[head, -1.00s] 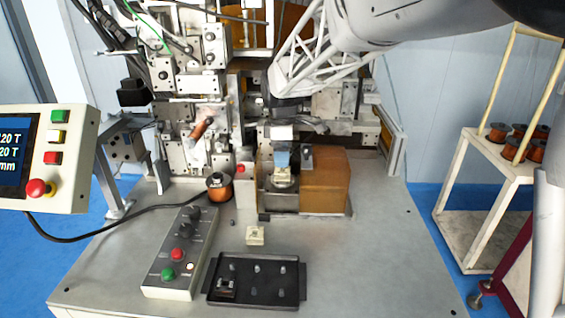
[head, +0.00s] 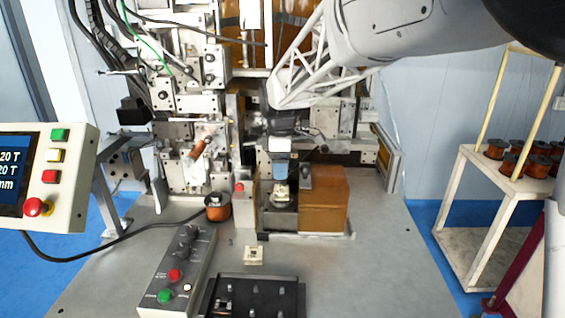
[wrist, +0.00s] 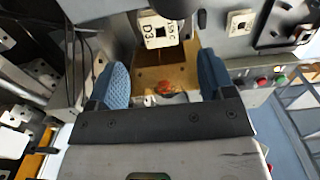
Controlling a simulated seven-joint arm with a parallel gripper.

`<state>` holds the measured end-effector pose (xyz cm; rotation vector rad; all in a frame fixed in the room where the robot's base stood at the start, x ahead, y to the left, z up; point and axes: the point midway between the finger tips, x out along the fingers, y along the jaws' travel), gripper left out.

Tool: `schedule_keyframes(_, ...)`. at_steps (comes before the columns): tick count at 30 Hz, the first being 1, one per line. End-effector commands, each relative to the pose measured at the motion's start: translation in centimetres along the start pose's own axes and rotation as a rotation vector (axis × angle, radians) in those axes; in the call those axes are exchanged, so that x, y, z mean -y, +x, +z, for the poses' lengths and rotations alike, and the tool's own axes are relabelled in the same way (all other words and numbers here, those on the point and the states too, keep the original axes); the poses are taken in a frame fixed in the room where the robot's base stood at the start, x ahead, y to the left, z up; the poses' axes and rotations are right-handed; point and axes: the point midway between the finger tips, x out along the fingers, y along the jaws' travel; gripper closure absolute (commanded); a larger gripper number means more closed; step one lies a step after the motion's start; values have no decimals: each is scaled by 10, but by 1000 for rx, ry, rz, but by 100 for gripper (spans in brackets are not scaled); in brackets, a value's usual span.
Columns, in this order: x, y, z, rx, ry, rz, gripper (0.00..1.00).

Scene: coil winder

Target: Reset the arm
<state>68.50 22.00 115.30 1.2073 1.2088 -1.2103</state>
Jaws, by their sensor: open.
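My gripper (head: 281,171) is open and empty in front of the coil winder, with its blue fingers pointing down. A small cream part (head: 281,191) sits on the winder's fixture just below the fingertips, with a small gap between. In the wrist view my gripper (wrist: 163,82) shows two blue finger pads spread apart with nothing held between them. A cream part marked D3 (wrist: 157,31) lies beyond the fingertips. My arm hides part of the machine behind it.
A brown block (head: 323,200) stands right beside the fixture, and a copper spool (head: 217,208) left of it. Another cream part (head: 254,256), a black tray (head: 285,296) and a button box (head: 160,289) are nearer. A spool rack (head: 480,190) stands at right.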

Motion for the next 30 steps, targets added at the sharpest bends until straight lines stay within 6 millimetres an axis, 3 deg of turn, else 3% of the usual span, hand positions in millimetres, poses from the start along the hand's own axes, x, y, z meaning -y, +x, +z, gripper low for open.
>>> schedule_keyframes(8,8,-12,13,-10,82,-1,25)
schedule_keyframes(13,28,-35,38,-29,253,-8,25)
schedule_keyframes(18,61,-51,69,-45,446,-4,25)
schedule_keyframes(30,162,-53,138,-70,824,63,25)
